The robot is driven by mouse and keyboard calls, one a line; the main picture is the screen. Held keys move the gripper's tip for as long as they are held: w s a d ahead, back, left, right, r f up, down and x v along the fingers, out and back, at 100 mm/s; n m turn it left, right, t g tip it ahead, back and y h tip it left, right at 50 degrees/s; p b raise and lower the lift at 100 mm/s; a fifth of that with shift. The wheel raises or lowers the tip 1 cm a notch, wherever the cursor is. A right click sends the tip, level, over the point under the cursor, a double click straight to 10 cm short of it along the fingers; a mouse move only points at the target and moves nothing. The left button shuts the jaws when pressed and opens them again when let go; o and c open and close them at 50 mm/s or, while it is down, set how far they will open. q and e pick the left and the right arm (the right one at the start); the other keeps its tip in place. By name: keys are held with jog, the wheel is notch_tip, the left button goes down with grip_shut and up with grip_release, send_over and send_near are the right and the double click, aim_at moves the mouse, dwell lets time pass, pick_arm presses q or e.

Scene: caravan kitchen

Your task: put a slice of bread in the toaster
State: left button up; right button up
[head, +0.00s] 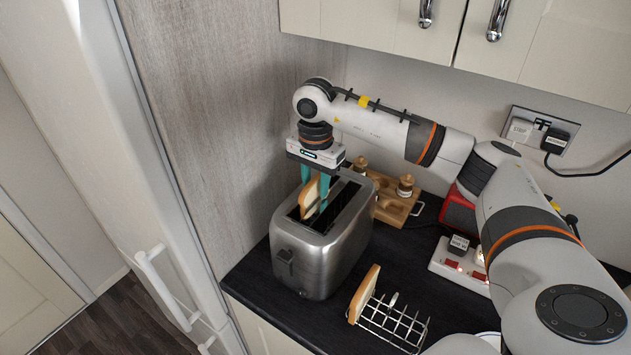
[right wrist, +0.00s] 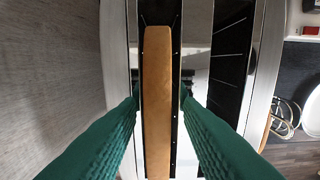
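A silver toaster (head: 310,254) with two long slots stands on the dark counter. A slice of bread (head: 309,197) sits in its left slot, with the upper part sticking out; it also shows from above in the right wrist view (right wrist: 157,100). My right gripper (head: 314,198) points straight down over that slot. Its green fingers are spread on either side of the slice, with a narrow gap on each side in the right wrist view (right wrist: 160,97). The right slot looks empty. Another slice of bread (head: 364,294) stands in a wire rack (head: 396,326) in front of the toaster. My left gripper is not in view.
A wooden stand (head: 396,208) with small jars is behind the toaster, near a red object (head: 458,212) and a power strip (head: 459,265). Wall cupboards (head: 560,45) hang above. A grey wall panel (head: 220,130) is close on the left.

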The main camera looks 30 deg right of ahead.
jog(key=shift+r, duration=0.15)
notch_tip(320, 180, up, 7)
jog(key=b, duration=0.2)
jog(key=shift+b, duration=0.4)
notch_tip(320, 180, up, 5)
jog(key=shift+r, duration=0.1)
